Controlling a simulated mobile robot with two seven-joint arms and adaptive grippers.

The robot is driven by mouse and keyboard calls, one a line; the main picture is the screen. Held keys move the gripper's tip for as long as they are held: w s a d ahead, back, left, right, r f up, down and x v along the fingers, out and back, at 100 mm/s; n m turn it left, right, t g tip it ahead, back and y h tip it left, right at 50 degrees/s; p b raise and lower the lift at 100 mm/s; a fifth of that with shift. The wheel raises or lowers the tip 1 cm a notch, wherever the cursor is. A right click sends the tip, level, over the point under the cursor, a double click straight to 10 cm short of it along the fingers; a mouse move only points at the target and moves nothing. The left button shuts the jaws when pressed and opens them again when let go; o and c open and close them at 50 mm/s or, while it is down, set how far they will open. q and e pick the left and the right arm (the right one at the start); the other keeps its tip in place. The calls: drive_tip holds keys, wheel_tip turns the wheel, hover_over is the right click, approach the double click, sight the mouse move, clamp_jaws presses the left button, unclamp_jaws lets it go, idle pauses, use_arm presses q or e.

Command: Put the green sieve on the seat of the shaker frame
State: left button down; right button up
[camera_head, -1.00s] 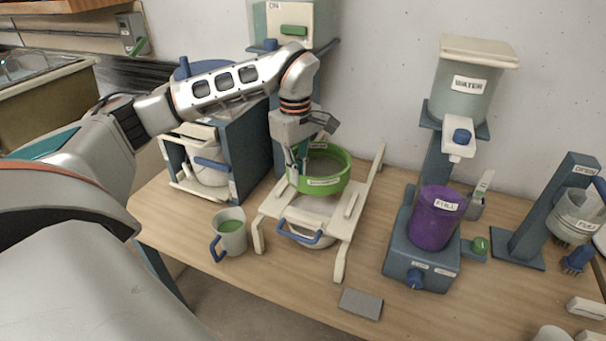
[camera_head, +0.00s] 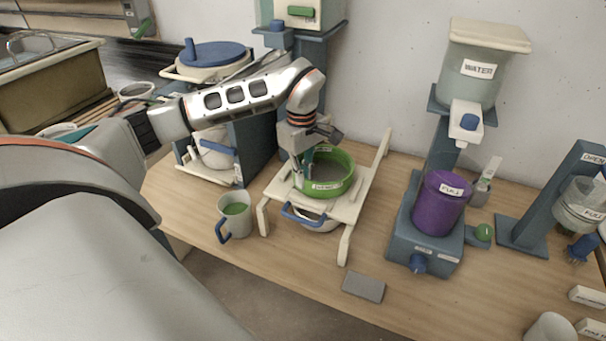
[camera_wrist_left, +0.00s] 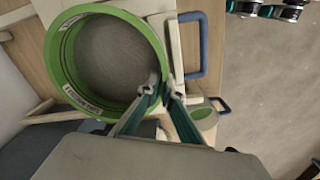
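The green sieve (camera_head: 326,187) is a round, labelled ring with a grey mesh. It sits level at the seat of the cream shaker frame (camera_head: 347,211), between its rails; whether it bears fully on the seat is unclear. My left gripper (camera_head: 304,181) reaches down at the sieve's left rim. In the left wrist view the sieve (camera_wrist_left: 62,60) fills the upper left, and the left gripper's fingers (camera_wrist_left: 162,86) close on its rim, one inside and one outside. A white bucket with a blue handle (camera_head: 312,222) stands under the frame. My right gripper (camera_wrist_left: 268,10) shows partly at the wrist view's top edge.
A mug with green contents (camera_head: 235,221) stands left of the frame. A grey block (camera_head: 363,287) lies in front. The purple bucket (camera_head: 440,203) on its blue stand, under the water tank (camera_head: 470,82), is to the right. Bare table lies between frame and stand.

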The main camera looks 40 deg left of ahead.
use_arm(q)
drive_tip(key=shift+f, duration=0.55)
use_arm(e)
drive_tip(key=shift+d+f, duration=0.1)
drive_tip(key=shift+d, duration=0.2)
use_arm(q)
drive_tip(key=c, duration=2.2)
unclamp_jaws()
use_arm(e)
drive_tip(key=shift+a, duration=0.1)
use_arm(q)
wheel_tip(320, 180, up, 12)
drive_tip(key=shift+s+f, duration=0.1)
drive_tip(key=shift+s, duration=0.05)
use_arm(e)
drive_tip(key=shift+a, duration=0.1)
